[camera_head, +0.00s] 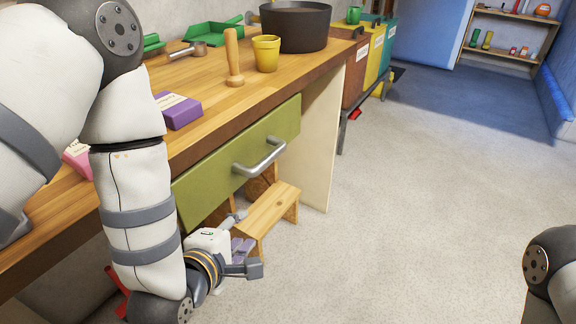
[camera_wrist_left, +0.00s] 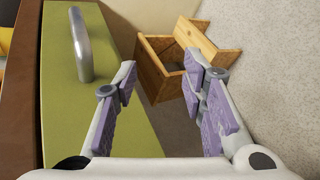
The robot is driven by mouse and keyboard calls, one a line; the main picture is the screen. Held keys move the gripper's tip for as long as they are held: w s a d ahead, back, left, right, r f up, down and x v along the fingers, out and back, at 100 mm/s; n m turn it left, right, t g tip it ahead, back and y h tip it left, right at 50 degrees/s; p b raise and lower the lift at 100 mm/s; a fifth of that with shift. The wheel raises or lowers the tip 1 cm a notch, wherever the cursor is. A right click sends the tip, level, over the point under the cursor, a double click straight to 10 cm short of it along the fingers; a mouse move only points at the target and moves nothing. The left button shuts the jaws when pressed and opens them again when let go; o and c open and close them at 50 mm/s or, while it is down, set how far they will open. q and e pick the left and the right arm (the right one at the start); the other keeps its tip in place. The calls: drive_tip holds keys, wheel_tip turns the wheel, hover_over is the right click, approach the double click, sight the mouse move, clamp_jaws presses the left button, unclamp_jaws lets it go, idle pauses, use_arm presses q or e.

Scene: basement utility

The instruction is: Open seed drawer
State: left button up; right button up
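The seed drawer (camera_head: 225,185) has a green front under the wooden bench top and looks closed. Its silver bar handle (camera_head: 260,158) sits on the front. In the left wrist view the drawer front (camera_wrist_left: 75,125) fills the left side, with the handle (camera_wrist_left: 82,45) at upper left. My left gripper (camera_head: 243,240) is below and in front of the drawer, apart from the handle. In the left wrist view its purple-padded fingers (camera_wrist_left: 158,72) are spread with nothing between them. My right gripper is out of view.
A wooden step stool (camera_head: 270,207) stands on the floor beneath the drawer, close to my left gripper. The bench top (camera_head: 205,88) holds a yellow pot (camera_head: 266,53), a wooden dibber (camera_head: 233,60), a purple packet (camera_head: 178,110) and a dark tub (camera_head: 296,27). Open floor (camera_head: 430,200) lies right.

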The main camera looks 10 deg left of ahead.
sight(267, 163)
use_arm(q)
drive_tip(key=w+d+r+n+t, duration=0.2)
drive_tip(key=w+r+n+t, duration=0.25)
drive_tip(key=r, duration=0.25)
drive_tip(key=shift+n+g, duration=0.25)
drive_tip(key=shift+g, duration=0.2)
drive_tip(key=x, duration=0.4)
drive_tip(key=b+x, duration=0.1)
drive_tip(key=x, duration=0.7)
drive_tip(key=shift+w+a+r+b, duration=0.2)
drive_tip(key=shift+w+a+b, duration=0.1)
drive_tip(key=shift+a, duration=0.1)
drive_tip(key=shift+s, duration=0.1)
clamp_jaws()
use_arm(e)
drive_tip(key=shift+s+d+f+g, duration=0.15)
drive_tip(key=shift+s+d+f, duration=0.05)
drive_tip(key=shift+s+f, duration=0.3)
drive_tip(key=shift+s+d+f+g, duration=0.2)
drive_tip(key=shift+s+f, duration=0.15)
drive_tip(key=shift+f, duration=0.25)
